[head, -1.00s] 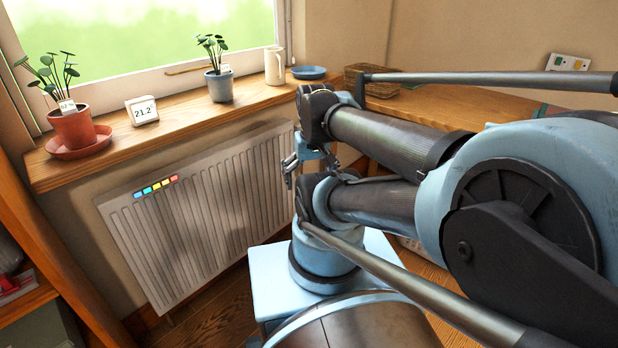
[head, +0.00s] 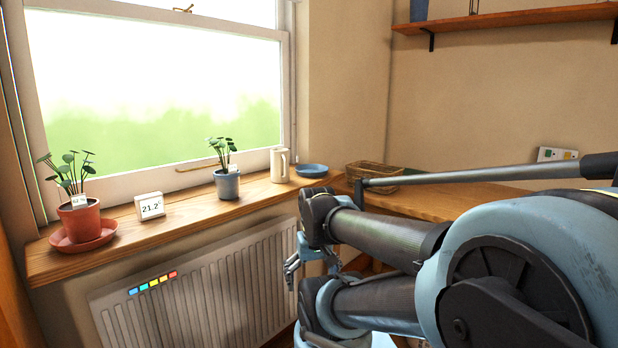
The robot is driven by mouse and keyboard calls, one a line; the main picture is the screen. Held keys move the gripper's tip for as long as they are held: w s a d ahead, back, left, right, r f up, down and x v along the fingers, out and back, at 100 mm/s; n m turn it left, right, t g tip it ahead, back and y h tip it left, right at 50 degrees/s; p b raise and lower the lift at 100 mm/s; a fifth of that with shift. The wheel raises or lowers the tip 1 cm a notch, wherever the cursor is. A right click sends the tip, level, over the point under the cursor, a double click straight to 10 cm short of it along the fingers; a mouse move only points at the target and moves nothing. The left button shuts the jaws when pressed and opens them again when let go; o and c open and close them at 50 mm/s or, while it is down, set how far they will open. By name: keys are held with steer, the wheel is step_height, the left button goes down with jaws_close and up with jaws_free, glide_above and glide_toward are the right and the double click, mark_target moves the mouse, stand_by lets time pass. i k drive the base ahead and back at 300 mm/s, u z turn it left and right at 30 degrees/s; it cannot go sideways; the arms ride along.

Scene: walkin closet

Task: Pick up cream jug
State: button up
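The cream jug (head: 279,165) stands upright at the right part of the wooden windowsill (head: 180,222), close to the window frame. It is a tall, pale jug with its handle toward the right. My gripper (head: 290,272) is below the front edge of the sill, in front of the radiator, lower than the jug and apart from it. My gripper is small and partly hidden by my arm, so its opening cannot be made out. Nothing shows held in it.
A blue dish (head: 312,170) sits right of the jug and a grey-blue potted plant (head: 226,183) left of it. A small display (head: 150,206) and a terracotta pot (head: 80,221) stand farther left. A wicker basket (head: 375,174) is at right. A radiator (head: 205,290) is below.

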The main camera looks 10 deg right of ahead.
mark_target(280, 173)
steer(key=z, duration=0.85)
steer(key=k, duration=0.4)
steer(key=z, duration=0.25)
